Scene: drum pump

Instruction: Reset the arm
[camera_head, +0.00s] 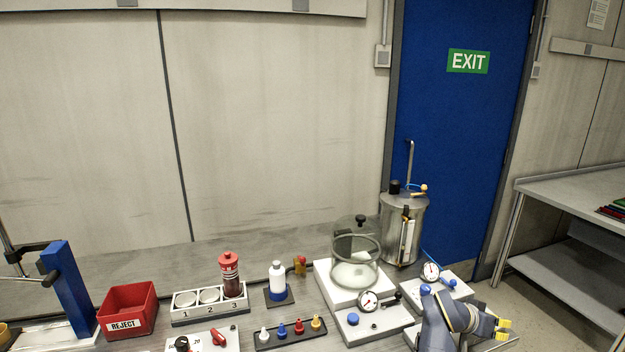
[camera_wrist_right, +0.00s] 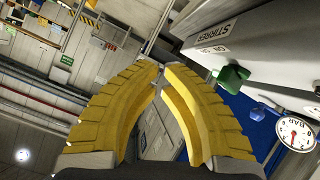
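My right gripper (camera_head: 502,329) shows at the lower right of the head view, past the right front of the bench equipment. Its two yellow fingers fill the middle of the right wrist view (camera_wrist_right: 161,75). The fingertips are close together with a narrow gap, and I see nothing held between them. The right wrist appears to be beyond the gauge block on the right, apart from the drum. My left gripper is in neither view. The metal drum (camera_head: 403,240) with a bent pipe (camera_head: 410,160) stands upright at the back right of the bench.
A glass bell jar (camera_head: 354,262) stands on a white base beside a gauge (camera_head: 368,300). Another gauge (camera_head: 431,271) is near my right arm. A red REJECT bin (camera_head: 128,310), numbered rack (camera_head: 200,316), white bottle (camera_head: 277,280) and blue post (camera_head: 68,290) are left. A side table (camera_head: 575,185) is far right.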

